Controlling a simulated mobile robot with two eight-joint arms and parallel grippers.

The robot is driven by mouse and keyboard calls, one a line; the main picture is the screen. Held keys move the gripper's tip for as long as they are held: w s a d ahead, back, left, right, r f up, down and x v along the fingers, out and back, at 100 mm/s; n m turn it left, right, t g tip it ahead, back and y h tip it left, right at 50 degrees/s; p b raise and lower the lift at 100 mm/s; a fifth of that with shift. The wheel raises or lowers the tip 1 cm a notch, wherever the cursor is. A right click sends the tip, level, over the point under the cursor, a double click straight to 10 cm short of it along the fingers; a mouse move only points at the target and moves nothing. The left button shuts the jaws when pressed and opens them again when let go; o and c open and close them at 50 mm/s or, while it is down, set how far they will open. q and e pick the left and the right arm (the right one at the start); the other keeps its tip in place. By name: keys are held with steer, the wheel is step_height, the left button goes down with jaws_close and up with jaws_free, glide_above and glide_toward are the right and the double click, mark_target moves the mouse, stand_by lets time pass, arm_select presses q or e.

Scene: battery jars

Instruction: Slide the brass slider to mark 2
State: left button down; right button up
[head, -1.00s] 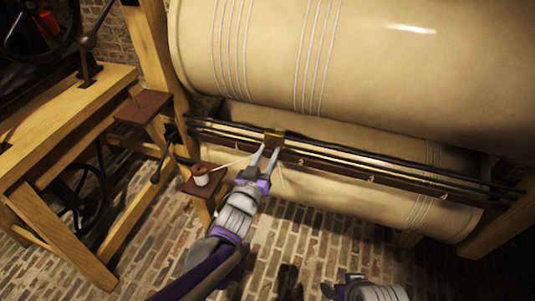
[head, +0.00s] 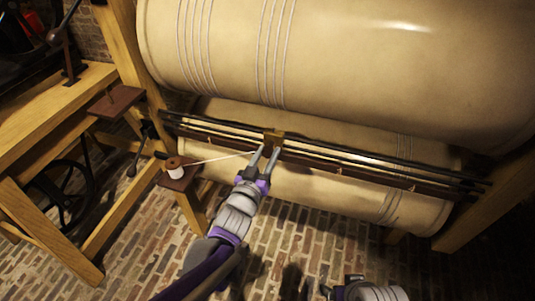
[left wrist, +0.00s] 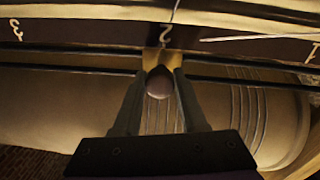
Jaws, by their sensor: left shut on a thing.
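The brass slider (head: 273,137) sits on the dark twin rails (head: 350,156) in front of the lower drum. My left gripper (head: 268,154) is shut on the slider's round brown knob (left wrist: 159,82), with one finger on each side. In the left wrist view the numeral 2 (left wrist: 165,36) on the dark scale bar stands directly in line with the brass slider (left wrist: 152,58). A numeral 3 (left wrist: 16,30) shows at the far left and part of a 1 (left wrist: 312,52) at the far right. My right arm shows only at the bottom edge of the head view, its fingers unclear.
A white thread (head: 215,159) runs from a spool (head: 174,170) on a small bracket to the slider. A large upper drum (head: 340,60) overhangs the rails. A wooden frame (head: 70,110) stands at the left. Open brick floor (head: 330,240) lies below.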

arm_select(q)
steer(key=shift+c, duration=2.3)
jaws_free()
steer(key=v, duration=1)
steer(key=shift+s+a+p, duration=0.15)
steer(key=shift+s+p, duration=0.15)
steer(key=shift+s, duration=0.1)
